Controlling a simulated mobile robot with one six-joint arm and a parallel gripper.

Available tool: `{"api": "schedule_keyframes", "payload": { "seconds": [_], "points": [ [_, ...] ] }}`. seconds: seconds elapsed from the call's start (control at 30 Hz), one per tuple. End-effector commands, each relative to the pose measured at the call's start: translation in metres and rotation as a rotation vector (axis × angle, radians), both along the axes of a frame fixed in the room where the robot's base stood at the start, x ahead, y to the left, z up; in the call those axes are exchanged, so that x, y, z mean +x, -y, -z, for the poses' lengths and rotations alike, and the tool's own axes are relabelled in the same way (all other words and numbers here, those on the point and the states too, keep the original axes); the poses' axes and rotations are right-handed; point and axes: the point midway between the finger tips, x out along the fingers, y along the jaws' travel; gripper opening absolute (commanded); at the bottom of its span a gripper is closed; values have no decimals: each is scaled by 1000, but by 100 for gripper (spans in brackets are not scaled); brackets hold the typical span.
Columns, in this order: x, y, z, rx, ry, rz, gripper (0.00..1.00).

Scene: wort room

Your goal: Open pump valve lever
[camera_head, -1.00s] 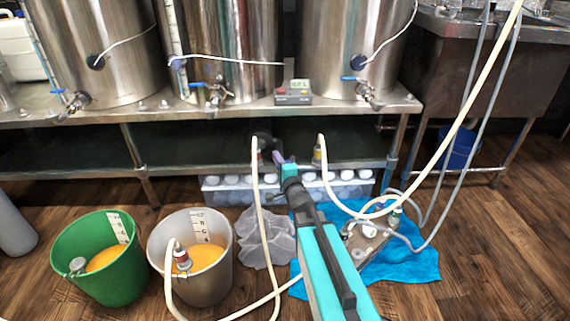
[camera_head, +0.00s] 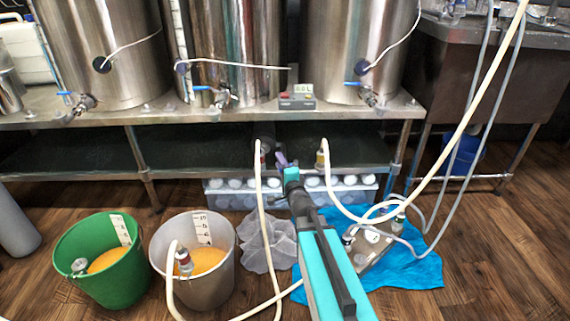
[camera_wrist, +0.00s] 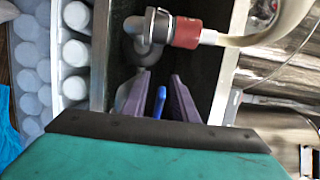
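My gripper (camera_head: 282,159) reaches under the steel stand, at the front of its lower shelf. In the wrist view, my gripper (camera_wrist: 156,92) has two purple fingers, apart. The blue lever (camera_wrist: 160,101) stands between them, with a gap visible on each side. Just beyond the fingers is a metal pump fitting (camera_wrist: 149,32) with a red coupling (camera_wrist: 187,31) and a pale hose. In the head view, the pump area (camera_head: 263,142) is dark and partly hidden by a hose and my gripper, and the lever cannot be made out.
The steel stand (camera_head: 200,119) holds large kettles with blue-handled taps. A clear crate (camera_head: 345,194) of white-capped bottles sits beneath. A green bucket (camera_head: 125,275) and a grey bucket (camera_head: 225,278) stand left. Hoses cross the floor and a blue cloth (camera_head: 415,270) lies right.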

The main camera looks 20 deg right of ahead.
Motion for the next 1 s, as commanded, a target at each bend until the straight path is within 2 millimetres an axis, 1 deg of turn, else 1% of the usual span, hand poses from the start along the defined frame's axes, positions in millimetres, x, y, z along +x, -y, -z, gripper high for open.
{"api": "schedule_keyframes", "payload": {
  "seconds": [0.27,0.9,1.0],
  "points": [
    [-6,2,0,1,-1,3,26],
    [-56,-3,-3,1,-3,3,26],
    [-59,-3,-3,1,-2,2,26]
  ]
}}
